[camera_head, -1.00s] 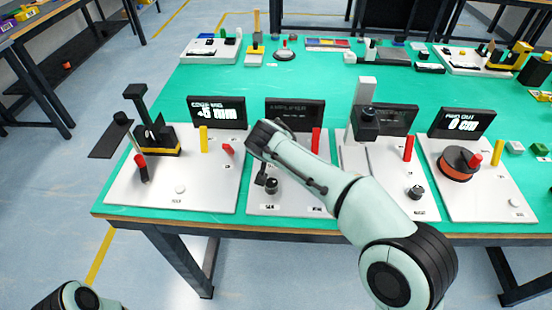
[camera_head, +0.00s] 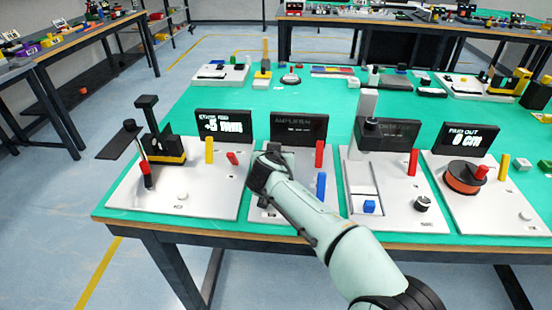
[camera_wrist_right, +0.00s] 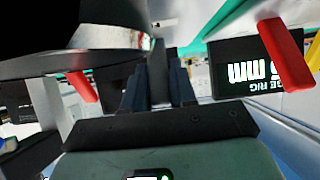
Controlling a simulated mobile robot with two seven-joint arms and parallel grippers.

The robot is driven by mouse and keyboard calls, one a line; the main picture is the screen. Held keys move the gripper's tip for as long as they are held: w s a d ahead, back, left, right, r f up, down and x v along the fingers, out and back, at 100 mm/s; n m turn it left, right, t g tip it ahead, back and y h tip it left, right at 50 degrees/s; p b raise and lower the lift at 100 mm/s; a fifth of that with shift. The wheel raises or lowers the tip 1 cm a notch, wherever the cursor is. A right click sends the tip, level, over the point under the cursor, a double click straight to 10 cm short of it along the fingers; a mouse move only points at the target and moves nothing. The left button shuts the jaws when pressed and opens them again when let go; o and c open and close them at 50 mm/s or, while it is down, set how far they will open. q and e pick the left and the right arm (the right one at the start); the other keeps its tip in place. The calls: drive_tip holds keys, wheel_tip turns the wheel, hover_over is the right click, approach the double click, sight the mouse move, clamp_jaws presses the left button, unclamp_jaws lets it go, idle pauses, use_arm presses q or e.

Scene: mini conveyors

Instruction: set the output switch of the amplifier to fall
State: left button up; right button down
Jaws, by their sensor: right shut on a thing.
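The amplifier is a pale plate (camera_head: 263,211) with a dark upright display (camera_head: 298,128) behind it, in the middle of the head view's near table edge. A red lever (camera_head: 319,155) and a blue lever (camera_head: 321,186) stand on its right side. My right gripper (camera_head: 263,198) reaches down over the plate's left part, where a black knob stood in the earlier view; the arm now hides it. My left gripper is out of view.
To the left is a plate (camera_head: 128,197) with a black stand and a red lever. Bare green mat (camera_head: 310,95) lies behind the displays.

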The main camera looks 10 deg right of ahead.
drive_tip(key=shift+f, duration=0.3)
drive_tip(key=c, duration=1)
unclamp_jaws()
drive_tip(key=shift+s, duration=0.1)
drive_tip(key=shift+r, duration=0.15)
drive_tip(key=p+v, duration=0.1)
drive_tip(key=v, duration=1.2)
drive_tip(key=shift+s+r, duration=0.1)
drive_tip(key=shift+r, duration=0.1)
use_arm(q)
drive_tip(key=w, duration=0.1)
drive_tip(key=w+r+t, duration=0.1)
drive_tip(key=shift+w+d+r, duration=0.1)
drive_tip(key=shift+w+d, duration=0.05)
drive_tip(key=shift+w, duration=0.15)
